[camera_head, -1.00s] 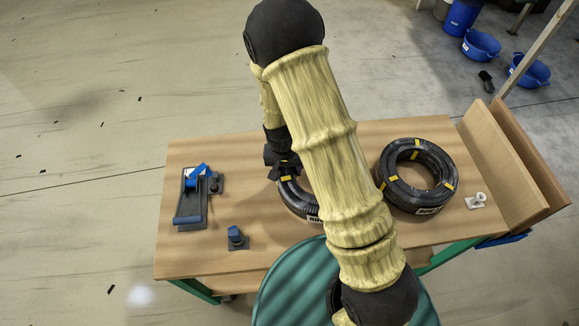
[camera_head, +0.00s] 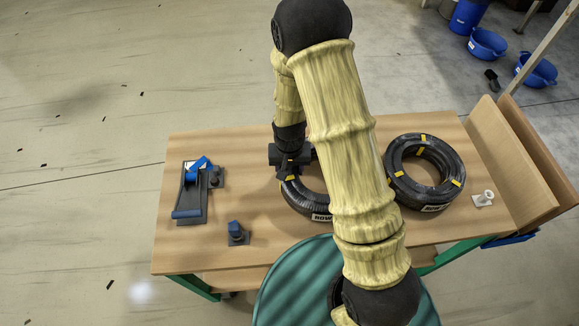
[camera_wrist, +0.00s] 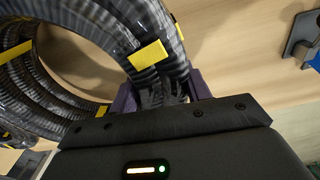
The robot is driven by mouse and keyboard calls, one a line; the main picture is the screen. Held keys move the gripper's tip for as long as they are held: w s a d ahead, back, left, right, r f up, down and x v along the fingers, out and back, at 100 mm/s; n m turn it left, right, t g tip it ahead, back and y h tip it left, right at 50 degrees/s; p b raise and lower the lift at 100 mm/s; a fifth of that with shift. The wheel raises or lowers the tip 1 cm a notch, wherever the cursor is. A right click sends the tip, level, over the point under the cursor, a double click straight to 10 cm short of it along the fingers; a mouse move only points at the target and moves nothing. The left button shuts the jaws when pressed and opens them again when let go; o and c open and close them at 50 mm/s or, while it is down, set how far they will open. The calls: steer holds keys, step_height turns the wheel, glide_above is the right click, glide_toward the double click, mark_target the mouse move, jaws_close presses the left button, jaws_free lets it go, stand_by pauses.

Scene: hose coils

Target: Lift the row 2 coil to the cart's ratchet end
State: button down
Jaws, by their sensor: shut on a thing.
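A black ribbed hose coil with yellow bands (camera_head: 303,202) lies near the middle of the wooden cart top. My arm hides its right part, and its white label starts with "ROW"; I cannot read the number. My gripper (camera_head: 289,168) is shut on this coil's far left wall. In the wrist view the purple fingers (camera_wrist: 162,93) stand on either side of the coil's wall (camera_wrist: 95,20), near a yellow band. The coil appears to rest on the cart top. A grey and blue ratchet (camera_head: 187,205) lies at the cart's left end.
A second black coil (camera_head: 456,163) lies at the right of the cart (camera_head: 250,255), near upright wooden panels (camera_head: 505,150). A small blue-topped fitting (camera_head: 237,232) stands front left and a white one (camera_head: 484,199) at right. Bare wood lies between ratchet and held coil.

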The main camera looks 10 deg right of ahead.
steer(key=shift+f+b, duration=0.55)
steer(key=shift+f, duration=0.4)
steer(key=shift+f+b, duration=0.35)
steer(key=shift+f, duration=0.25)
stand_by(1.9)
steer(key=c, duration=0.6)
jaws_free()
steer(key=shift+o, duration=0.2)
steer(key=o, duration=0.6)
steer(key=shift+c, duration=0.2)
steer(key=shift+r, duration=0.15)
steer(key=shift+s+r+p, duration=0.15)
steer(key=shift+r+p, duration=1.2)
steer(key=shift+r, duration=0.35)
steer(key=shift+s+r+p, duration=0.1)
steer(key=shift+r+p, duration=1.25)
steer(key=shift+r, duration=0.3)
